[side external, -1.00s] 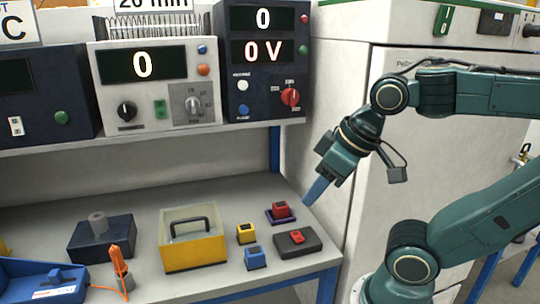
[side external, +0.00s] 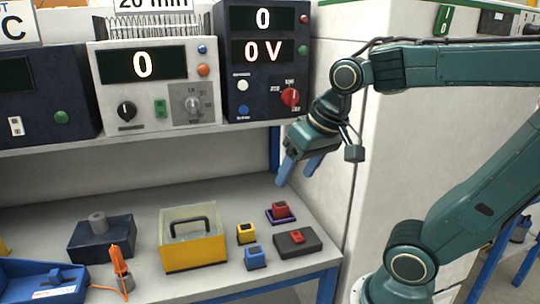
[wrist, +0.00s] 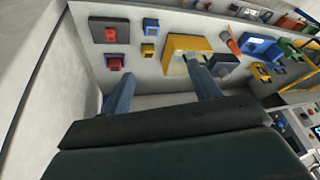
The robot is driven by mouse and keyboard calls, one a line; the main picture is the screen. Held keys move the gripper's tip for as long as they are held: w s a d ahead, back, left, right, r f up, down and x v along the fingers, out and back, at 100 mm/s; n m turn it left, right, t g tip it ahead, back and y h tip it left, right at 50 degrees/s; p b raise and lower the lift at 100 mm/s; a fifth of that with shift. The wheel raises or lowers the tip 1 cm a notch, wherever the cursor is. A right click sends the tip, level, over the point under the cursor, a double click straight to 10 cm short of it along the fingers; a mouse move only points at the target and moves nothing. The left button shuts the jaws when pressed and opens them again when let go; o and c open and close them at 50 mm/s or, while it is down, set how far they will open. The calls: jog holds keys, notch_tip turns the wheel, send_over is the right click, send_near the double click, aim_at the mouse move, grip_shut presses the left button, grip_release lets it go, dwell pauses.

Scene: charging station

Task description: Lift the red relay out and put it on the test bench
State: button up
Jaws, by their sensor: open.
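The red relay (side external: 280,209) sits upright on a purple base on the grey bench top (side external: 345,0) near its right end; it also shows in the wrist view (wrist: 115,63). My gripper (side external: 295,180) is open and empty, above and apart from the relay, with its blue fingers pointing down. In the wrist view its fingers (wrist: 158,70) are spread, and the relay lies beyond the left finger. I cannot tell which surface is the test bench.
A dark box with a red top piece (side external: 296,237) stands in front of the relay. A yellow block (side external: 245,233), a blue block (side external: 255,257) and a yellow case (side external: 193,252) stand to its left. A shelf with instruments (side external: 155,80) is above the back.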

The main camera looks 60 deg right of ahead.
jog(key=w+d+f+m+g, duration=0.1)
jog(key=w+d+m+g, duration=0.1)
jog(key=w+d+m, duration=0.45)
jog(key=m+g, duration=0.3)
jog(key=m, duration=1.3)
send_over(281, 204)
notch_tip(281, 204, down, 16)
jog(key=shift+s+y, duration=0.1)
jog(key=shift+y, duration=0.2)
jog(key=shift+f, duration=4.2)
jog(key=shift+f, duration=2.6)
